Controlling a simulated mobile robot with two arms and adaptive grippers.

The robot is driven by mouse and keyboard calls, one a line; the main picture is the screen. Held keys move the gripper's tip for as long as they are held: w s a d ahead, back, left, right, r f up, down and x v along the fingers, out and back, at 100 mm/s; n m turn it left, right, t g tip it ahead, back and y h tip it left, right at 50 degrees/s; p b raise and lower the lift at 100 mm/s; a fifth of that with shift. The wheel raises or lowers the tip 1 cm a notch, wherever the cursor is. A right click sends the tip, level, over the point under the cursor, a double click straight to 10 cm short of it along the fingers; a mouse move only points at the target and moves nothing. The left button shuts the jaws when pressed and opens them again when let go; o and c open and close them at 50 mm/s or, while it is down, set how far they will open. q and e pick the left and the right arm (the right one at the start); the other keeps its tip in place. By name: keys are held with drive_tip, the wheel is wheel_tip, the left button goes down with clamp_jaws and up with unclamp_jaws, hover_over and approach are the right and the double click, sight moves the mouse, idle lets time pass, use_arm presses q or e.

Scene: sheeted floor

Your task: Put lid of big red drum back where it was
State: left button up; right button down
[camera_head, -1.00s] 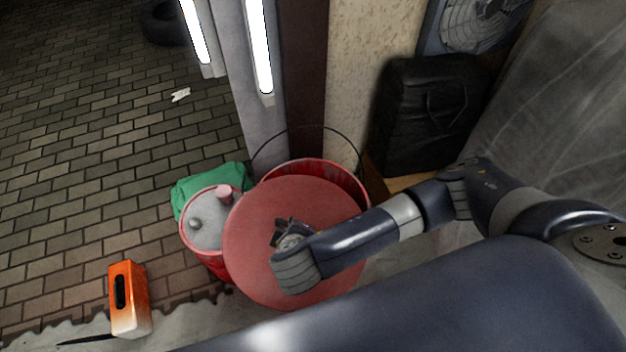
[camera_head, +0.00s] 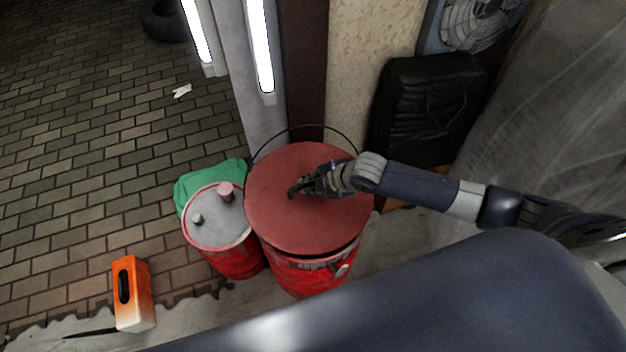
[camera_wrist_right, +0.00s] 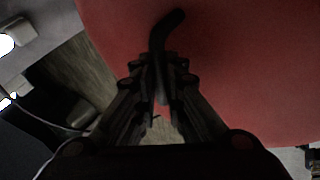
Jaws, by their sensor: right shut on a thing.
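The big red drum (camera_head: 309,276) stands in the lower middle of the head view, its wire handle arching behind it. Its round red lid (camera_head: 283,219) is above the drum's mouth and covers most of it. A dark gap shows under the lid's front edge, so I cannot tell whether it is seated. My right gripper (camera_head: 300,187) is shut on the lid's dark handle near its middle. In the right wrist view the curved handle (camera_wrist_right: 163,40) sits between the fingers, with the red lid (camera_wrist_right: 235,70) behind. My left gripper is not in view.
A smaller red drum with a grey top (camera_head: 217,232) stands close on the left, a green cloth (camera_head: 207,179) behind it. An orange box (camera_head: 133,291) is at lower left. A black case (camera_head: 425,105) leans by the wall. Brick floor at left is mostly free.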

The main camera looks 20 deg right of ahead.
sight(317, 196)
drive_tip(key=shift+w+d, duration=0.2)
wheel_tip(317, 196, down, 7)
drive_tip(key=b, duration=0.7)
drive_tip(key=shift+r, duration=0.2)
drive_tip(key=shift+f, duration=0.25)
drive_tip(key=c, duration=1.6)
unclamp_jaws()
drive_tip(key=shift+s, duration=0.1)
drive_tip(key=shift+f, duration=0.1)
drive_tip(key=shift+s+f, duration=0.1)
drive_tip(key=v, duration=1.2)
